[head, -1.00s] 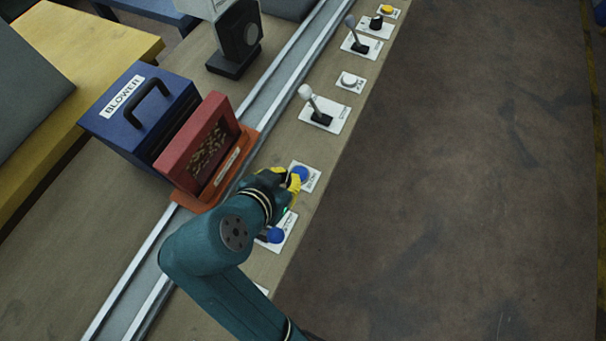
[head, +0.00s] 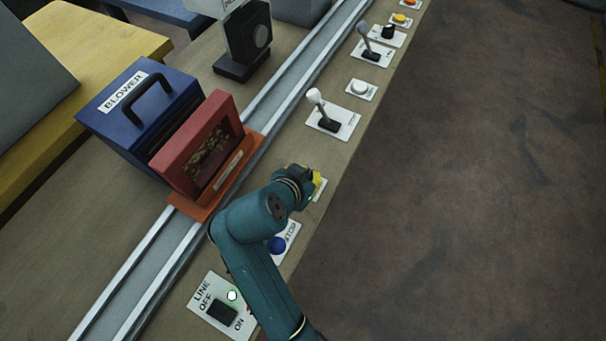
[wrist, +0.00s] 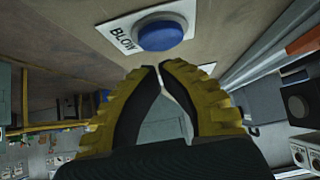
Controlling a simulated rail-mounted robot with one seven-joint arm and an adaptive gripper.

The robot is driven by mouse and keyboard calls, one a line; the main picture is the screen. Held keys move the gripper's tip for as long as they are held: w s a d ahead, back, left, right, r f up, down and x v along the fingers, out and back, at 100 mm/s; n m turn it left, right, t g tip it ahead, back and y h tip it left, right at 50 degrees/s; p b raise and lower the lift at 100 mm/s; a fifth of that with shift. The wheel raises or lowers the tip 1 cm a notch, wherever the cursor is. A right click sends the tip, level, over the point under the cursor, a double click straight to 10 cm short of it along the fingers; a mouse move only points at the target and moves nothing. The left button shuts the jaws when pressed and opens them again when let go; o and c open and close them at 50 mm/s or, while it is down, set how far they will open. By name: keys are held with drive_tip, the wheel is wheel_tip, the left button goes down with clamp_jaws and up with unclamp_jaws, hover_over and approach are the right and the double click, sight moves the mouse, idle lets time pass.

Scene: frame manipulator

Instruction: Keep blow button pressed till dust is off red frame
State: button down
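The red frame (head: 186,130) stands upright on an orange carriage (head: 196,210) on the rail, in front of the blue blower box (head: 125,115). Brown dust specks (head: 208,155) show inside the frame. The blue blow button (wrist: 162,34) sits on its white plate labelled BLOW (wrist: 124,38), just ahead of my fingertips in the wrist view. In the head view my gripper hides the button, and only an edge of its plate (head: 319,190) shows. My gripper (wrist: 158,69) has its yellow fingers brought together with nothing between them. I cannot tell whether the fingertips touch the button.
A blue knob (head: 277,245) lies beside my arm on a white plate. A LINE OFF/ON switch (head: 222,312) is nearer. A white-topped lever (head: 320,108), a white button (head: 360,87) and further controls line the bench edge beyond. The floor at right is clear.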

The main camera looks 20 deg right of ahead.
drive_tip(key=shift+f, duration=0.65)
drive_tip(key=shift+f, duration=0.1)
drive_tip(key=shift+f, duration=0.9)
drive_tip(key=shift+s+f, duration=0.1)
drive_tip(key=shift+f, duration=0.2)
idle(1.4)
idle(0.3)
drive_tip(key=r+p, duration=0.1)
drive_tip(key=r, duration=0.1)
drive_tip(key=r+p, duration=0.4)
drive_tip(key=shift+s+a, duration=0.15)
drive_tip(key=shift+a, duration=0.2)
drive_tip(key=p+v, duration=0.1)
drive_tip(key=v, duration=0.7)
drive_tip(key=shift+s+a+r+p, duration=0.15)
drive_tip(key=shift+a+p, duration=0.15)
